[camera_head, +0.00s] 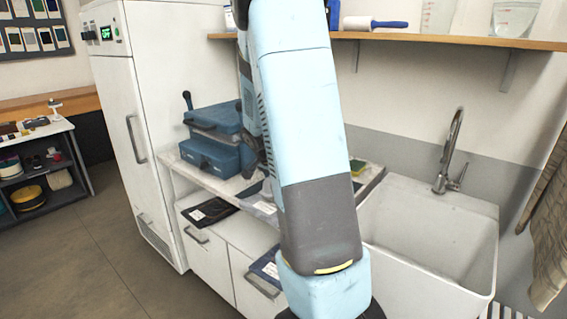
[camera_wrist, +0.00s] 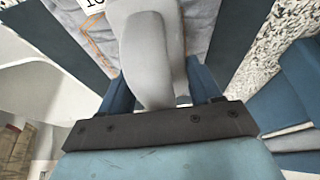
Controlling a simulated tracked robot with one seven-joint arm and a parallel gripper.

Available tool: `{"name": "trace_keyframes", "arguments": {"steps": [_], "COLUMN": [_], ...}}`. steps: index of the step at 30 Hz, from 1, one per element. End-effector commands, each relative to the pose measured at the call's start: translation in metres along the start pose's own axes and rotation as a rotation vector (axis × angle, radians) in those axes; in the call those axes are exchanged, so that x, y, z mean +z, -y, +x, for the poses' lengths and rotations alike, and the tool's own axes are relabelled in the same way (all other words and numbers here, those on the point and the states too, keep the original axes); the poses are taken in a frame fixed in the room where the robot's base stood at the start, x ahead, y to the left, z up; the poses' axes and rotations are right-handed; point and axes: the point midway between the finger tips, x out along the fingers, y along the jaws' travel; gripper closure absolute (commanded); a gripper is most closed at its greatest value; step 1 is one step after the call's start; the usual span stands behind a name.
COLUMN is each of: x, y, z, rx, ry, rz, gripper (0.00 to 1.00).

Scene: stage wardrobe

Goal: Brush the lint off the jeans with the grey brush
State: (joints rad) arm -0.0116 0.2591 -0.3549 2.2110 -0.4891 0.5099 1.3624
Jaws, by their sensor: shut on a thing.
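The grey brush (camera_wrist: 148,50) fills the middle of the wrist view. My gripper (camera_wrist: 160,88) is shut on it, with a blue finger on each side. Beyond the brush at the top lies pale grey-blue cloth (camera_wrist: 201,28) with an orange line and part of a white numbered label; it looks like the jeans. The brush hides much of it, and I cannot tell whether the brush touches it or whether lint lies there. In the head view my arm covers the gripper and the brush; a grey-blue patch (camera_head: 264,207) shows on the counter beside the arm.
The counter (camera_head: 190,172) holds a blue press-like machine (camera_head: 212,153) at its back left. A white sink (camera_head: 440,238) with a tap (camera_head: 452,150) stands to the right. A shelf (camera_head: 450,41) above carries a blue-handled roller (camera_head: 388,24). A tall white cabinet (camera_head: 125,130) stands left.

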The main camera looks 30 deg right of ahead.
Motion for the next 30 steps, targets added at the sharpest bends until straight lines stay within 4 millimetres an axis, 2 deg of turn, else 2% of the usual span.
{"name": "trace_keyframes", "arguments": {"steps": [2,5,21,30], "x": [-0.001,-0.011,-0.034,-0.038], "y": [0.0,-0.001,-0.006,-0.007], "z": [-0.003,-0.025,-0.066,-0.074], "rx": [0.001,-0.003,0.004,0.007], "ry": [0.0,-0.002,-0.001,0.001], "rz": [0.002,0.005,0.014,0.016], "gripper": [0.7,0.7,0.7,0.7]}}
